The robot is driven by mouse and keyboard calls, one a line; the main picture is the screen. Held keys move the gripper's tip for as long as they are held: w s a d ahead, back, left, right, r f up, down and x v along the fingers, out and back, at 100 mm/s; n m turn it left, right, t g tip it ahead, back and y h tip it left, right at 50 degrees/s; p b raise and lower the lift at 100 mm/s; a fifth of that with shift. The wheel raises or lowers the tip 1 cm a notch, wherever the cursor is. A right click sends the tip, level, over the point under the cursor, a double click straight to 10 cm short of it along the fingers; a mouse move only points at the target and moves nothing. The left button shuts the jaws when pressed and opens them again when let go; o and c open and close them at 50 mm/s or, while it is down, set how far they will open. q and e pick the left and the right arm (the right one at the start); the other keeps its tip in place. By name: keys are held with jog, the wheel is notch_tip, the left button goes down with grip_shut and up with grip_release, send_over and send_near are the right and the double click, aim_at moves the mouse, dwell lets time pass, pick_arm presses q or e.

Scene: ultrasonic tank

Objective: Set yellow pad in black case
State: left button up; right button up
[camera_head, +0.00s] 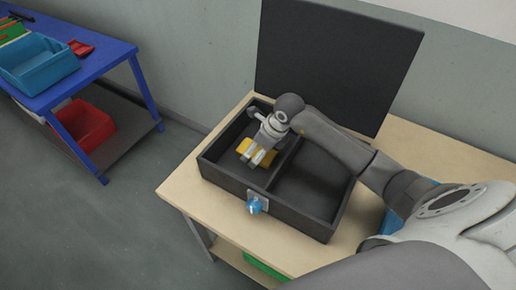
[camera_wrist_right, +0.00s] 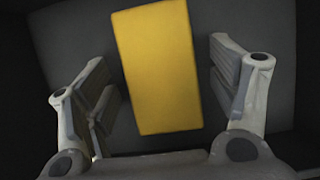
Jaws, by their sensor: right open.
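The black case (camera_head: 329,232) stands on the wooden table with its lid (camera_head: 335,60) raised. A divider splits it into a left and a right compartment. The yellow pad (camera_head: 243,146) lies in the left compartment, partly hidden by my right gripper (camera_head: 254,160). In the right wrist view the pad (camera_wrist_right: 160,65) lies flat on the dark case floor. My right gripper (camera_wrist_right: 165,100) is open there, with a finger on each side of the pad and a visible gap to both. My left gripper is not in view.
The right compartment (camera_head: 305,185) looks empty. A blue-and-white knob (camera_head: 254,206) sits on the case's front. The wooden tabletop (camera_head: 185,188) is bare at left. A blue table (camera_head: 100,58) with a blue bin (camera_head: 40,65) stands far left. A blue object shows behind my right arm.

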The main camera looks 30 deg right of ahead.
jog(key=shift+r, duration=0.3)
jog(key=b+v, duration=0.1)
jog(key=v, duration=1)
jog(key=shift+s+d+r, duration=0.15)
jog(key=shift+r, duration=0.15)
jog(key=shift+f, duration=0.1)
